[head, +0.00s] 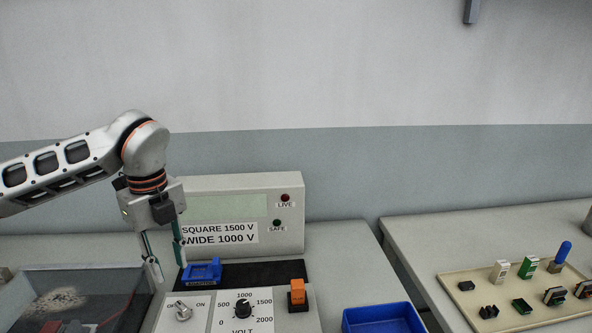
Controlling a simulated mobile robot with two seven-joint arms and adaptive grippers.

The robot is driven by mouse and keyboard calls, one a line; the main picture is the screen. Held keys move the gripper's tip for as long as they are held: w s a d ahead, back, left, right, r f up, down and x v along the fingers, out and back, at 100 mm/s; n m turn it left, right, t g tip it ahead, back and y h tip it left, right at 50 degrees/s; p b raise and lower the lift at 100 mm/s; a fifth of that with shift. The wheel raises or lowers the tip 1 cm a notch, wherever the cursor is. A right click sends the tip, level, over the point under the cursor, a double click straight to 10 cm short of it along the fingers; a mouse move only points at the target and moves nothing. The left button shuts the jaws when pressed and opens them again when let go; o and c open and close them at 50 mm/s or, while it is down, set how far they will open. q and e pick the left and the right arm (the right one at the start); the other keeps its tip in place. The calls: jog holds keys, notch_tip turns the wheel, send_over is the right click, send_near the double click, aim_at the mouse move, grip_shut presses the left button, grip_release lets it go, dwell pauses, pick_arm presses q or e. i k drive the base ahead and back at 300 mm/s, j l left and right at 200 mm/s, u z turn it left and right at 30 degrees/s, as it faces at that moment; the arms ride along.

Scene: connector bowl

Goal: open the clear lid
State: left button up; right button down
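The clear lid (105,285) is a see-through, dark-tinted cover at the lower left, cut off by the bottom edge of the head view. It looks closed over a compartment where a red part and wires show through. My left gripper (167,266) points down by the lid's right back corner, in front of the grey tester. Its two fingers are apart with nothing seen between them. The left finger is close to the lid's edge; I cannot tell whether it touches. My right gripper is out of view.
A grey tester (290,235) stands behind, with a blue connector holder (203,272) on a black strip before it. A knob panel (243,312), orange switch (298,293) and blue bin (383,318) lie right. A connector tray (465,312) is on the right-hand table.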

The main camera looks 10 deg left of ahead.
aim_at(125, 265)
jog(key=k, duration=1)
